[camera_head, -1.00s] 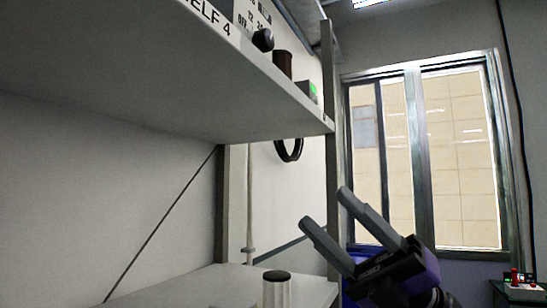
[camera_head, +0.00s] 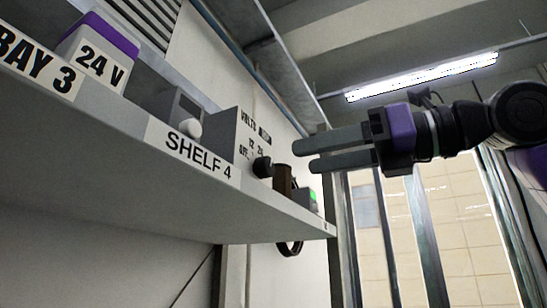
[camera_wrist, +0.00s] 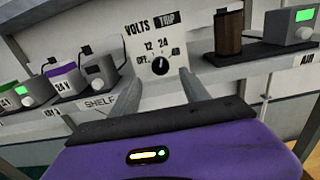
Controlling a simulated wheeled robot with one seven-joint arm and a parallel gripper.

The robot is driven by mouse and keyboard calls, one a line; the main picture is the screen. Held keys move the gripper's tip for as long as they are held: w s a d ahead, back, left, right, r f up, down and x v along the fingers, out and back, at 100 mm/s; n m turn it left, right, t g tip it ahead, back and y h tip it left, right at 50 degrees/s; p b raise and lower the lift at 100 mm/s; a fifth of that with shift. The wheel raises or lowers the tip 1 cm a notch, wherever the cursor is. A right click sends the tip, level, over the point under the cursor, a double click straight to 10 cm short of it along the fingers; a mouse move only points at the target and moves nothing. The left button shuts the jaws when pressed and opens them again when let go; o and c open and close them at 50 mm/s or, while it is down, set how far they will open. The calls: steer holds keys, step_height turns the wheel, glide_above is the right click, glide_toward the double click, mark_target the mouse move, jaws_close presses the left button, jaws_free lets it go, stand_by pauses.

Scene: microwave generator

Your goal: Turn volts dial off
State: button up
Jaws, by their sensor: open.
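The volts dial is a black round knob (camera_head: 262,166) on a pale box (camera_head: 243,140) marked VOLTS, on the shelf labelled SHELF 4. In the wrist view the knob (camera_wrist: 160,66) shows head-on, with OFF at its left, 12 and 24 above and another mark at its right. A small white mark shows near the knob's top, but its exact setting is too small to tell. My gripper (camera_head: 304,157) is open and empty, right of the knob and apart from it. In the wrist view its two fingers (camera_wrist: 160,78) flank the knob from below.
A brown cylinder (camera_wrist: 228,32) and a box with a green screen (camera_wrist: 291,26) stand right of the dial box in the wrist view. A grey box with a pale knob (camera_head: 180,115) and a purple-topped 24 V box (camera_head: 98,50) stand left. The shelf edge (camera_head: 280,206) runs below.

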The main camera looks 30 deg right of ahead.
mark_target(270, 164)
steer(key=p+x, duration=0.3)
steer(key=x, duration=0.4)
steer(key=shift+w+a+r, duration=0.1)
steer(key=shift+w+a, duration=0.1)
steer(key=shift+w, duration=0.15)
steer(key=shift+c, duration=0.4)
jaws_close()
